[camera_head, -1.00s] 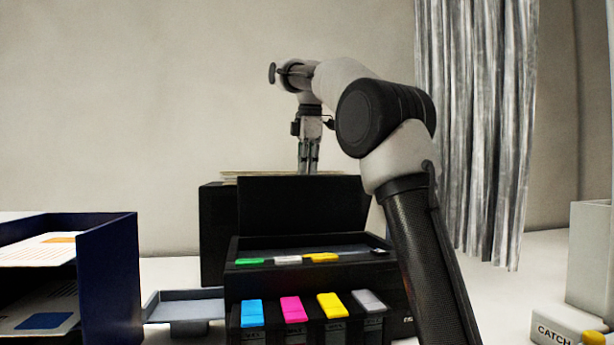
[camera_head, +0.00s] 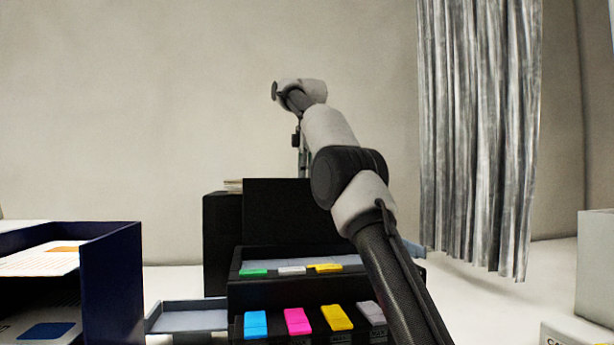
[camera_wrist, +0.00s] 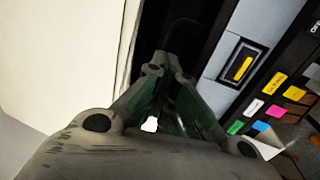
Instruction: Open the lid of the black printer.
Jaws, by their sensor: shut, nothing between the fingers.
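The black printer (camera_head: 290,293) stands in the middle of the head view, with blue, magenta, yellow and grey tabs on its front. Its lid (camera_head: 275,212) stands upright behind the top opening, so the printer looks open. My gripper (camera_head: 303,168) is above and behind the lid's top edge. Its lower end is partly hidden by the lid and my arm. In the wrist view my gripper (camera_wrist: 170,63) is shut and empty, its fingertips close together over a dark surface. The printer's coloured tabs (camera_wrist: 262,105) lie to the right there. Contact with the lid cannot be told.
A dark blue paper tray (camera_head: 112,280) stands left of the printer, with a small grey tray (camera_head: 190,318) between them. A black box (camera_head: 222,240) stands behind the printer. A grey curtain (camera_head: 475,140) hangs at right, and a pale box (camera_head: 597,265) stands at the right edge.

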